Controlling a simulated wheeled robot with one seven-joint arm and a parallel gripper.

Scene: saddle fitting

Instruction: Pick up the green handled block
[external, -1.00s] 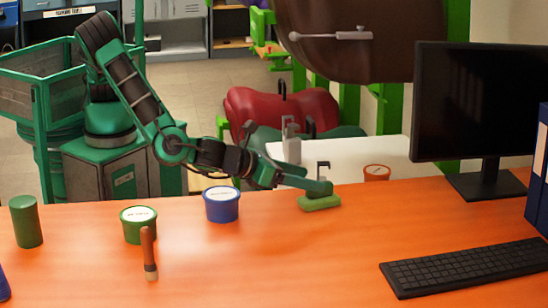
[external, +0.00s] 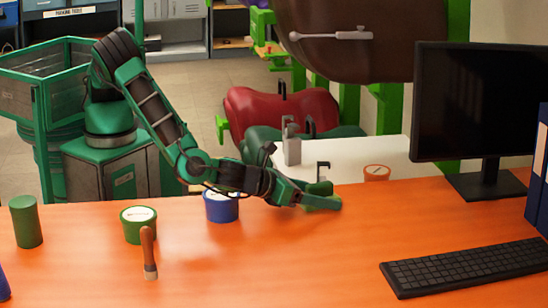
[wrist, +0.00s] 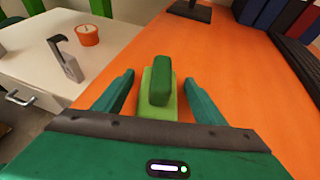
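The green handled block (wrist: 158,105) lies on the orange table, a light green base with a darker green raised handle. In the wrist view it sits between the two teal fingers of my gripper (wrist: 160,95), with a gap on each side. My gripper is open and low, close to the table top. In the external view the block (external: 322,203) is partly hidden behind my gripper (external: 318,198), near the table's far edge.
A blue tub (external: 221,207) stands just left of my wrist. A green tub (external: 138,226), a brush (external: 149,253) and a green cylinder (external: 26,221) are further left. A monitor (external: 470,105) and keyboard (external: 470,267) are at right. A white table (external: 365,160) with an orange tub (external: 376,173) lies behind.

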